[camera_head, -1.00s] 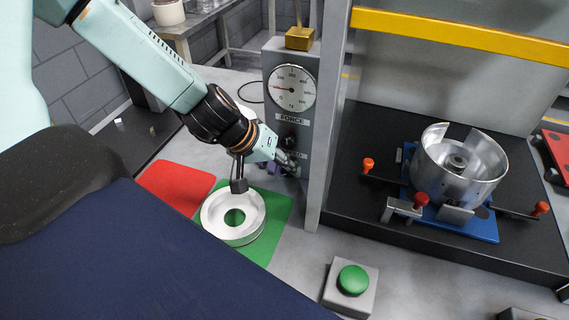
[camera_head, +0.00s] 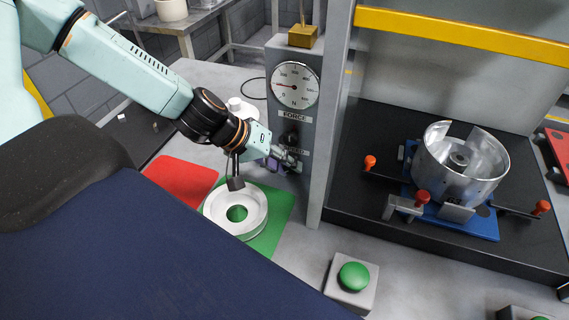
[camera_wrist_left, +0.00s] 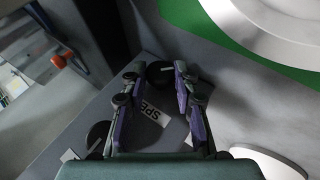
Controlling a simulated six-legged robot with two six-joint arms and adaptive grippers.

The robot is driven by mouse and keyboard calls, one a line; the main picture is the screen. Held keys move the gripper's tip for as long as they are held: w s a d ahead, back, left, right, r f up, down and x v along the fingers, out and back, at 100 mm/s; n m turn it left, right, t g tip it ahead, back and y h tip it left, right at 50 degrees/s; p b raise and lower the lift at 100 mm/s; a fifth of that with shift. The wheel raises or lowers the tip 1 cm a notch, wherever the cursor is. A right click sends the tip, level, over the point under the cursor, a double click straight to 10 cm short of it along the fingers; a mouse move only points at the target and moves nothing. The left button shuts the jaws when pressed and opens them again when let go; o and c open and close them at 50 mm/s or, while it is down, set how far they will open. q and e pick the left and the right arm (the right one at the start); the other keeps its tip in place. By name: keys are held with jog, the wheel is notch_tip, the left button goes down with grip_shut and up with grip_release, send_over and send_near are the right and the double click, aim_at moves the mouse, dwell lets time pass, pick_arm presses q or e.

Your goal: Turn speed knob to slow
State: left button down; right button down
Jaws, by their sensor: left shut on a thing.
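The grey control panel (camera_head: 312,135) carries a round dial (camera_head: 294,85), a FORCE label and an upper black knob (camera_head: 290,138). Below is a SPEED label, partly covered by my gripper. My left gripper (camera_head: 292,163) reaches the panel's face at the lower, speed knob, which it hides in the head view. In the left wrist view the two purple-padded fingers (camera_wrist_left: 158,80) stand on either side of the black speed knob (camera_wrist_left: 160,73) and are shut on it. The SPEED label (camera_wrist_left: 153,113) shows between the fingers. The knob's setting cannot be read. My right gripper is out of view.
A white ring (camera_head: 236,212) lies on a green mat (camera_head: 280,212), beside a red mat (camera_head: 182,182). A green button (camera_head: 354,277) is in front. A metal drum (camera_head: 460,163) sits in a blue fixture (camera_head: 470,222) right of the panel's post.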

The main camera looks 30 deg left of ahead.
pick_arm(q)
jog(key=c, duration=1)
grip_release()
jog(key=shift+c, duration=0.2)
jog(key=shift+d+m+g+y+b, duration=0.15)
jog(key=shift+m+g+y+b, duration=0.2)
jog(key=shift+y, duration=0.65)
jog(key=shift+d+r+m+g+y+b, duration=0.1)
jog(key=shift+m+g+y+b, duration=0.1)
jog(key=shift+y+b, duration=0.3)
jog(key=shift+d+m+g+y+b, duration=0.15)
jog(key=shift+y+b, duration=0.15)
jog(key=shift+y, duration=0.4)
jog(key=shift+w, duration=0.1)
jog(key=shift+d+y+b, duration=0.1)
jog(key=shift+y+b, duration=0.3)
jog(key=shift+y, duration=0.6)
